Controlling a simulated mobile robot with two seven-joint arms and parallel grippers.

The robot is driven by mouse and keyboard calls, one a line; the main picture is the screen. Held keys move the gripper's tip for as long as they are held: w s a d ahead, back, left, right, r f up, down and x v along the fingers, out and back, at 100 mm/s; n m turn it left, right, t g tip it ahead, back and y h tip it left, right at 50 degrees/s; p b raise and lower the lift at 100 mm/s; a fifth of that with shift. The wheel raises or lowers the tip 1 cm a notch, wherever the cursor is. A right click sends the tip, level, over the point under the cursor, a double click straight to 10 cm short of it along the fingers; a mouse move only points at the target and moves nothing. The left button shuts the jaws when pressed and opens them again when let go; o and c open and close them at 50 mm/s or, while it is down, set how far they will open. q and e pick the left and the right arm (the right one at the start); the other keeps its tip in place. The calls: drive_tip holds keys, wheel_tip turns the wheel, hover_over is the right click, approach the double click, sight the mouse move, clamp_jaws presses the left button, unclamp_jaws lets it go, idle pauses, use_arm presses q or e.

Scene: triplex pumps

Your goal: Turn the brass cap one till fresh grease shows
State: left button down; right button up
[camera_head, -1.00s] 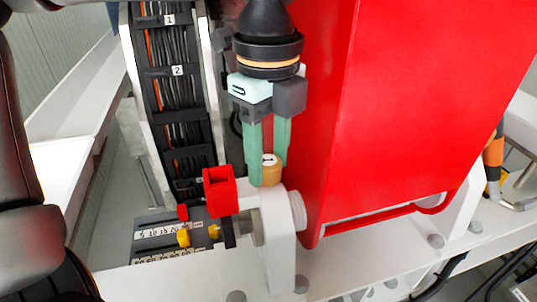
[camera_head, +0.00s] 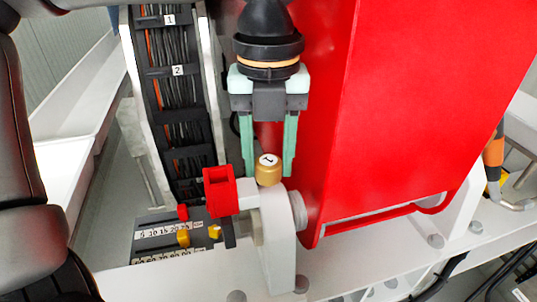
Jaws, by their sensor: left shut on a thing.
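The brass cap (camera_head: 268,171), with a white top marked with a dark 1, sits on top of the white bearing block (camera_head: 277,235). My left gripper (camera_head: 269,168) points down over it from above. The cap's lower edge meets the block. I cannot make out any grease around it. My right gripper is not in view.
A red block (camera_head: 220,192) sits just left of the cap, above a numbered scale plate (camera_head: 165,234) with yellow and red pointers. The large red housing (camera_head: 400,110) rises close on the right. A cable chain (camera_head: 177,100) runs behind on the left.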

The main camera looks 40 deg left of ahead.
sight(268, 160)
use_arm(q)
drive_tip(key=shift+m, duration=0.3)
idle(0.4)
drive_tip(key=shift+c, duration=2)
unclamp_jaws()
wheel_tip(268, 160, up, 12)
drive_tip(key=shift+r, duration=0.25)
